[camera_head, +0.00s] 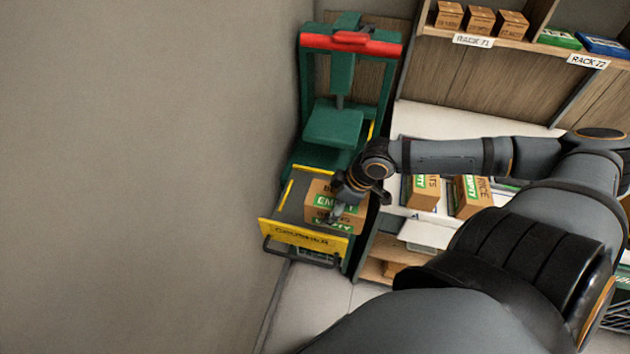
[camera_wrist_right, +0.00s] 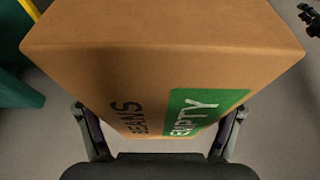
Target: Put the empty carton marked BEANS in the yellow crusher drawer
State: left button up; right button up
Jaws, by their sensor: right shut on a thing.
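The brown carton (camera_head: 318,190) has a green EMPTY label. In the right wrist view the carton (camera_wrist_right: 150,60) also reads BEANS. My right gripper (camera_head: 340,209) is shut on it, with one finger at each side in the right wrist view (camera_wrist_right: 160,132). The yellow drawer (camera_head: 290,234) of the green crusher is pulled out. In the head view the carton overlaps the drawer's right part. I cannot tell whether it touches the drawer. My left gripper is not in view.
The green crusher (camera_head: 333,125) with a red top bar stands against the wall. Two more EMPTY cartons, one (camera_head: 424,192) and another (camera_head: 470,197), stand on the white bench right of it. A shelf (camera_head: 485,35) above holds small boxes. My arm covers part of the bench.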

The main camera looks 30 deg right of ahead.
aim_at(324, 197)
jog(key=w+f+b, duration=0.1)
jog(key=b, duration=0.2)
jog(key=w+f+b, duration=0.1)
jog(key=b, duration=0.2)
jog(key=shift+w+d+f, duration=0.2)
jog(key=shift+w+d, duration=0.05)
jog(key=shift+w+d+f+b, duration=0.1)
jog(key=shift+w+f+b, duration=0.05)
jog(key=shift+w+b, duration=0.95)
jog(key=w+f, duration=0.2)
jog(key=w+d+f, duration=0.1)
jog(key=w+f, duration=0.1)
jog(key=w, duration=0.1)
jog(key=w+f+p, duration=0.1)
jog(key=w+f, duration=0.1)
jog(key=w, duration=0.1)
jog(key=shift+w+d+f, duration=0.1)
jog(key=shift+w+d, duration=0.1)
jog(key=shift+d, duration=0.15)
jog(key=shift+w+f, duration=0.35)
jog(key=shift+f, duration=0.25)
notch_tip(324, 197, down, 2)
jog(key=shift+d+f+p, duration=0.1)
jog(key=shift+f+p, duration=0.1)
jog(key=shift+p, duration=0.7)
jog(key=shift+f, duration=0.3)
jog(key=o, duration=1.1)
jog(key=shift+f, duration=0.1)
